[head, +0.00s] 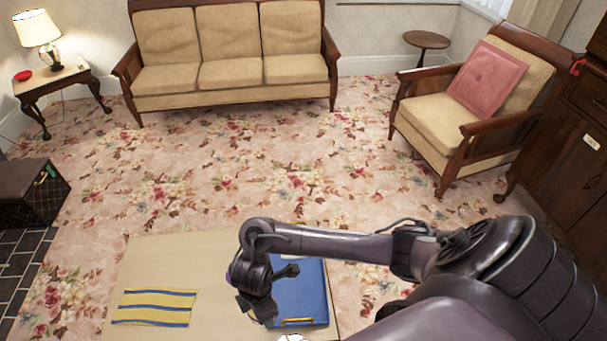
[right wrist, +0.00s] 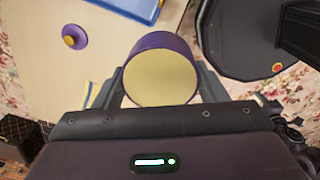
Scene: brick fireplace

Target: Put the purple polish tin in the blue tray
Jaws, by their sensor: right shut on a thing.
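The purple polish tin (right wrist: 161,70), round with a pale cream face, sits between the fingers of my right gripper (right wrist: 165,85) in the right wrist view. That gripper is shut on it. In the head view my right gripper (head: 258,308) is over the table at the left edge of the blue tray (head: 303,292) and hides part of it. The tin is mostly or wholly hidden there. The tray's corner also shows at the top of the right wrist view (right wrist: 135,8). My left gripper is not in view.
A yellow cloth with blue stripes (head: 155,307) lies on the pale table (head: 180,260), left of the tray. A small purple round thing with a yellow middle (right wrist: 75,37) is on the table. A sofa (head: 230,75) and an armchair (head: 450,120) stand farther back.

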